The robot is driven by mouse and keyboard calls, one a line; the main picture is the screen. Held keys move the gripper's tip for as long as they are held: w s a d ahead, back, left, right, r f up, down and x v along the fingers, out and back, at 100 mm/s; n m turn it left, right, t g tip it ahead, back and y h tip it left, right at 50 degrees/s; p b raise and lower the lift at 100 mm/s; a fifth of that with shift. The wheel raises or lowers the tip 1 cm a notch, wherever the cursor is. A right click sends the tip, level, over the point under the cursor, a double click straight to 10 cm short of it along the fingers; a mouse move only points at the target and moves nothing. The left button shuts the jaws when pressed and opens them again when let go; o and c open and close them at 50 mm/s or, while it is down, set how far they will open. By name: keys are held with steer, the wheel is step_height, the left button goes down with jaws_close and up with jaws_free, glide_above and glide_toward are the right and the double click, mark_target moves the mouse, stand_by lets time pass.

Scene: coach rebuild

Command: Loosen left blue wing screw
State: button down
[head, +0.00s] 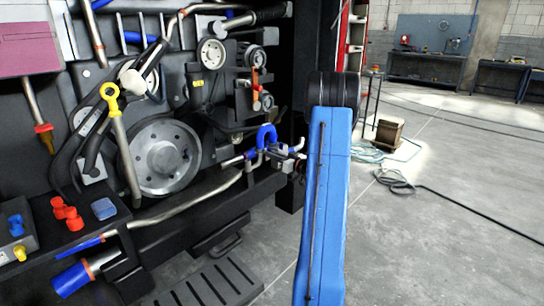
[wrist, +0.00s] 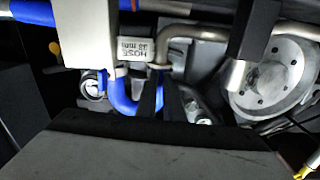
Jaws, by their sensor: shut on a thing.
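In the wrist view, my gripper (wrist: 160,92) is two narrow dark fingers, close together. They are shut on a small blue piece (wrist: 160,78), which looks like the left blue wing screw; the fingers hide most of it. A second blue wing screw (wrist: 103,80) shows to its left, next to a round metal fitting. A bent blue hose (wrist: 122,97) runs between the two, close to the fingers. In the head view the hose (head: 266,134) is an arch at the end of the machine. There I cannot make out the wing screws or my fingertips clearly.
A metal pulley (head: 160,155) and a yellow-ended wrench (head: 122,140) are left of the hose. Red caps (head: 68,214) and a grey box with a blue knob (head: 16,232) are at lower left. Metal pipes crowd the hose. The floor at right is mostly open, with a loose cable (head: 440,205).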

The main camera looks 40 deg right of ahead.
steer(key=shift+f, duration=0.15)
stand_by(0.3)
steer(key=c, duration=1.9)
jaws_free()
steer(key=shift+s, duration=0.1)
steer(key=s, duration=0.5)
steer(key=s+d, duration=0.1)
steer(key=s, duration=1.1)
steer(key=shift+s+d, duration=0.1)
steer(key=shift+d, duration=0.1)
